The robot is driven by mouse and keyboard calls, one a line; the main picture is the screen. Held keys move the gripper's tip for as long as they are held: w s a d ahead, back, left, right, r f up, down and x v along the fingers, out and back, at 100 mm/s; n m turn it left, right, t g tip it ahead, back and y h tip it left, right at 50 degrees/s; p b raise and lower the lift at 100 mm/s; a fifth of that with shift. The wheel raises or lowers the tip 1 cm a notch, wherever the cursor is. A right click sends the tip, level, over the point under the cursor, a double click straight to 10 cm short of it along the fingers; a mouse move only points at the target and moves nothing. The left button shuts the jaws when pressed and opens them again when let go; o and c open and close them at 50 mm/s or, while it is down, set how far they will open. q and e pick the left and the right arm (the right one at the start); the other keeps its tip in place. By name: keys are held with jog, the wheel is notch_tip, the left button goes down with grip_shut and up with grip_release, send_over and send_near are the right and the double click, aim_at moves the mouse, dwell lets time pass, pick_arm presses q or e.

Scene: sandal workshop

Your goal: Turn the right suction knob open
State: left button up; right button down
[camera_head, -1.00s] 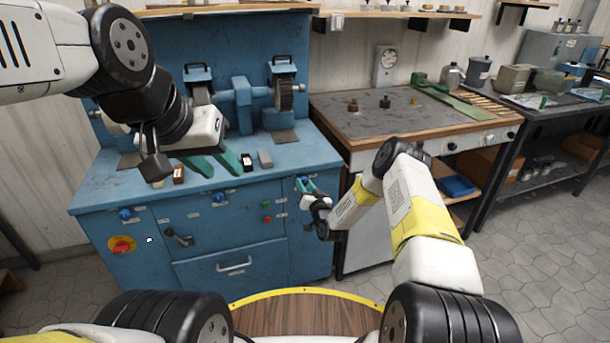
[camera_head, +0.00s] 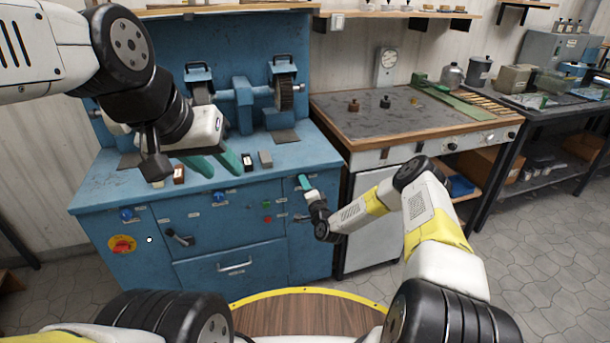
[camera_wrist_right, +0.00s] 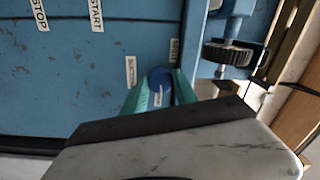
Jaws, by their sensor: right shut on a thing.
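The right suction knob (camera_wrist_right: 158,78) is a round blue knob with a white mark. In the right wrist view it sits between the teal fingers of my right gripper (camera_wrist_right: 156,92), beside a small white label (camera_wrist_right: 131,72). My right gripper is shut on it, one finger on each side. In the head view my right gripper (camera_head: 304,184) is at the right end of the blue cabinet front and hides the knob. My left gripper (camera_head: 222,172) hangs over the bench top, its two teal fingers apart and empty.
The blue cabinet (camera_head: 150,275) also carries two other blue knobs, one at left (camera_head: 126,213) and one in the middle (camera_head: 219,197). A red-and-yellow switch (camera_head: 122,244) is at lower left. A grey-topped table (camera_head: 385,125) stands to the right.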

jog(key=shift+m, duration=0.7)
jog(key=c, duration=1)
grip_release()
jog(key=shift+o, duration=0.2)
jog(key=v, duration=0.8)
jog(key=shift+w, duration=0.1)
